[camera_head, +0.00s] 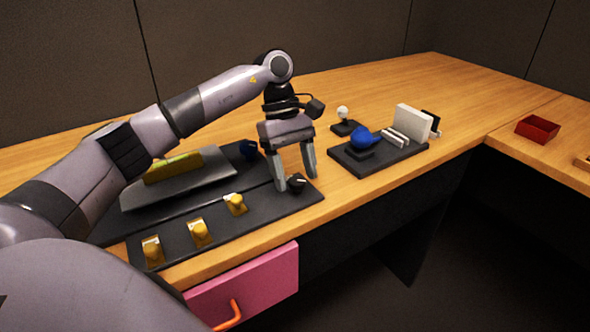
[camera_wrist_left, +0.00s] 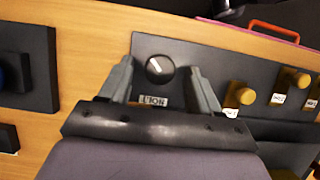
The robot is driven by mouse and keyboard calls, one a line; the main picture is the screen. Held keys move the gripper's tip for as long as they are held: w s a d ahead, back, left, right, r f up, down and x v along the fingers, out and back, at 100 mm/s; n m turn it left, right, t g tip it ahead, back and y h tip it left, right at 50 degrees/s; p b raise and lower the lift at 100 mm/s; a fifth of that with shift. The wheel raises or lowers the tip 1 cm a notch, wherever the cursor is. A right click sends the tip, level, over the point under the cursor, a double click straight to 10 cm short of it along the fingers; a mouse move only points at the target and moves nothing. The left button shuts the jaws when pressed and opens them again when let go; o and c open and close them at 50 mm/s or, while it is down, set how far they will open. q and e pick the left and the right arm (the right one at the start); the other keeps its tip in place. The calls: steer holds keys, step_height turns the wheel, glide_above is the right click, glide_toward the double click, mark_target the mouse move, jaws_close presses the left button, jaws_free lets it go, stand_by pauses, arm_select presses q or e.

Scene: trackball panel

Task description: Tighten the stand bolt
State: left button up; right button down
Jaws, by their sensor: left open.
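My left gripper (camera_head: 297,181) is open and points down over the right end of the black panel (camera_head: 262,218). Its fingers stand either side of a round black knob (camera_head: 297,186) with a white pointer line. In the left wrist view the knob (camera_wrist_left: 159,69) shows between the fingertips, with a gap on each side and a small white label below it. A tilted grey stand (camera_head: 190,182) carries a yellow piece (camera_head: 173,167). I cannot tell which part is the stand bolt. My right gripper is not in view.
Several yellow knobs (camera_head: 236,203) line the panel's front. A black tray (camera_head: 378,155) with a blue ball (camera_head: 362,138) and white plates stands to the right. A pink drawer (camera_head: 245,285) with an orange handle is below. A red box (camera_head: 537,129) sits far right.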

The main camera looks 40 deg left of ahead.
arm_select(q)
steer(key=v, duration=0.7)
steer(key=shift+p, duration=0.3)
